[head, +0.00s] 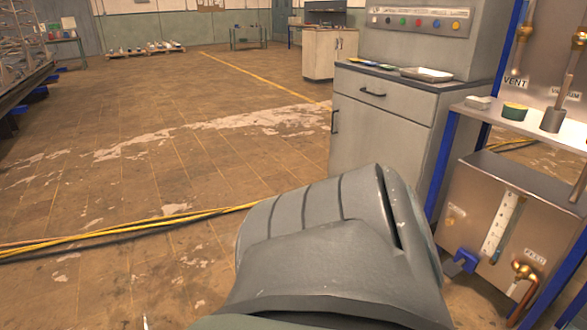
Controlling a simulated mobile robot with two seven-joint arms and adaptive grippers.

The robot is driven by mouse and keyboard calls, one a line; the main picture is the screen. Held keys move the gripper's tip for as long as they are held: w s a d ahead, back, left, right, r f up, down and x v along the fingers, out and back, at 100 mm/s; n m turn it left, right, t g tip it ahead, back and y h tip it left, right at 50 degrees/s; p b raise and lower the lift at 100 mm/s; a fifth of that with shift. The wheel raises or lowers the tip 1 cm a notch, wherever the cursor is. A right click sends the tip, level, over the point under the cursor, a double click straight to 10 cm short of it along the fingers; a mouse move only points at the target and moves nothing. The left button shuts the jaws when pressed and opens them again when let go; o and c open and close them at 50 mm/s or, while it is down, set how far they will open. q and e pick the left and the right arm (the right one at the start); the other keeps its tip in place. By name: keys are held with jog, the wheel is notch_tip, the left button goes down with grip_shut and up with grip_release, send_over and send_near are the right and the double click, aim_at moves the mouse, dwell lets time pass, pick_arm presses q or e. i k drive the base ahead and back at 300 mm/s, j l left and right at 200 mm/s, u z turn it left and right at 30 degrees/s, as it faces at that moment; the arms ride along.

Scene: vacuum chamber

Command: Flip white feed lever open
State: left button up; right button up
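A steel panel box (467,190) stands at the right in the head view, under a shelf. A FEED label (535,257) is on its lower right, above a brass and copper pipe fitting (524,270). A long white strip (499,226) with small dark marks stands slightly tilted on the panel's front. I cannot tell whether this strip is the white feed lever. A blue part (462,262) sits at the panel's lower left. Neither gripper shows. A large grey link of mine fills the bottom middle and hides the floor left of the panel.
A grey cabinet (381,125) with a tray (426,74) on top stands left of the panel. A yellow cable (120,231) crosses the floor at left. The floor beyond is mostly clear.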

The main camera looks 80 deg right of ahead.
aim_at(511, 289)
jog(key=z, duration=1.9)
